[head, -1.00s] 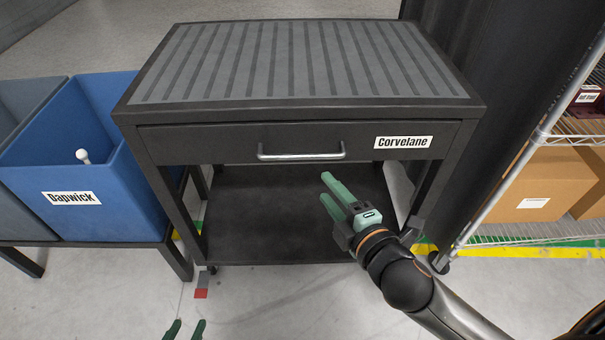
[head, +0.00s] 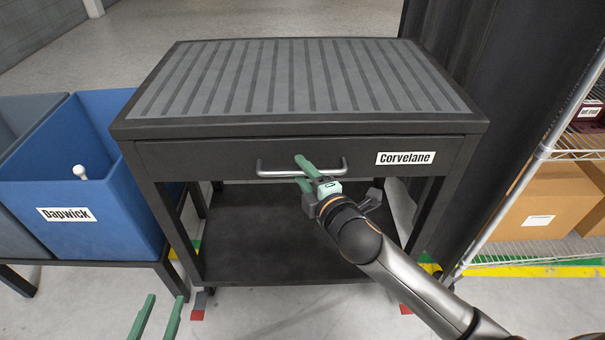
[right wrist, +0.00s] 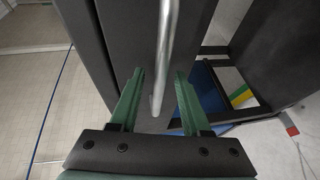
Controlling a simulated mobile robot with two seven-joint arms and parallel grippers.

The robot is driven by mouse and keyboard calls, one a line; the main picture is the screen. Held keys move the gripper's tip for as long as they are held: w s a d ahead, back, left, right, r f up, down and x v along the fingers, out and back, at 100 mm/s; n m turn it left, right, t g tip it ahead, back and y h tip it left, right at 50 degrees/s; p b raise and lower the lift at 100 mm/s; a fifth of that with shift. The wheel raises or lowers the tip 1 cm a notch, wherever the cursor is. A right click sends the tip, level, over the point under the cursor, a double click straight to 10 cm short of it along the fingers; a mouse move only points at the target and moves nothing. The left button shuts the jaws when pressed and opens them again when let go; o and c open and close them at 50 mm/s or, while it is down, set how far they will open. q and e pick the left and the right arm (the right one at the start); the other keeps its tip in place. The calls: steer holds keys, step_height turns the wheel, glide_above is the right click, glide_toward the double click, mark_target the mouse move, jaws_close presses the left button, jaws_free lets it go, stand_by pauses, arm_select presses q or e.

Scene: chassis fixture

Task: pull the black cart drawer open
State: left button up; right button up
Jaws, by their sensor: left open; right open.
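The black cart (head: 136,128) stands in the middle of the head view with its drawer (head: 220,158) shut, flush with the frame. A silver bar handle (head: 275,173) runs across the drawer front. My right gripper (head: 303,172) is open at the right part of the handle. In the right wrist view the handle (right wrist: 163,60) runs between the two green fingers of the gripper (right wrist: 158,100), and neither finger is clearly touching it. My left gripper (head: 158,318) is open and empty at the bottom left, low in front of the cart.
A blue bin (head: 120,215) labelled Dapwick stands on a low stand left of the cart, with a white object (head: 80,172) in it. A wire shelf (head: 530,262) with cardboard boxes (head: 545,205) stands at the right. The cart's lower shelf (head: 270,230) is empty.

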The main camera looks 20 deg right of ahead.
steer(key=shift+w, duration=0.25)
jaws_close()
steer(key=shift+f, duration=0.1)
stand_by(1.2)
